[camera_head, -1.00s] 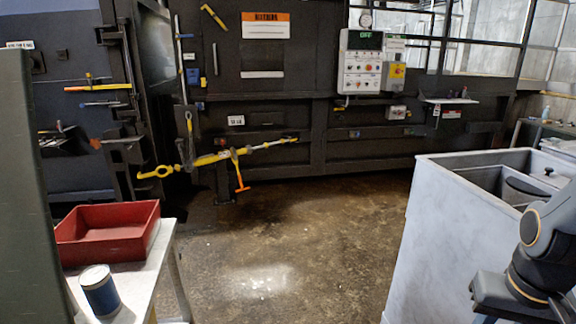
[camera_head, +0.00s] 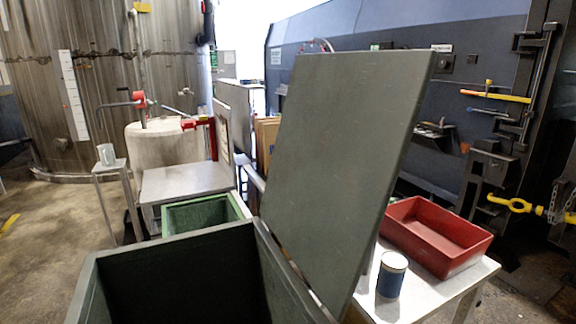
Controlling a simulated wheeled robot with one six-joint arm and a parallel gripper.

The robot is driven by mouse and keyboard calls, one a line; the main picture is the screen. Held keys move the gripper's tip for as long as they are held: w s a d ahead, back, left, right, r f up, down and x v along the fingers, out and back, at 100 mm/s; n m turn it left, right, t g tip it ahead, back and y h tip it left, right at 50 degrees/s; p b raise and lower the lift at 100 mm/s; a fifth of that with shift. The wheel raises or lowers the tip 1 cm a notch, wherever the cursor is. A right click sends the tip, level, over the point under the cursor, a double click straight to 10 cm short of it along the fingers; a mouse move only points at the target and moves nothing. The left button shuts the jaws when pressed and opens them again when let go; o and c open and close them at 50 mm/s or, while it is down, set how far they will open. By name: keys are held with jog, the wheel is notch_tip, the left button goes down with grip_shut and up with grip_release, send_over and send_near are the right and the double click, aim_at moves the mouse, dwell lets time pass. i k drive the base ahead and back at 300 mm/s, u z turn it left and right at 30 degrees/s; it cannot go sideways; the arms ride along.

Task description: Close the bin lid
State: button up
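A dark green bin (camera_head: 165,238) stands at the bottom centre-left, with its dark inside showing from above. Its flat green lid (camera_head: 345,165) stands open, raised well above the rim and leaning up to the right from the bin's right side. The lid hides part of the table and wall behind it. My gripper is not in this view, so its state does not show.
To the right, a white table (camera_head: 425,300) holds a red tray (camera_head: 437,236) and a blue-and-white can (camera_head: 391,275). Behind the bin are a green crate (camera_head: 200,213) and a grey table (camera_head: 185,180). A small stand (camera_head: 112,200) holds a metal mug (camera_head: 106,154). Floor is clear at left.

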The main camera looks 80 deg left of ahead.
aim_at(348, 120)
jog(key=u, duration=0.9)
jog(key=i, duration=2.6)
jog(key=u, duration=5.85)
jog(key=i, duration=0.3)
jog(key=z, duration=0.15)
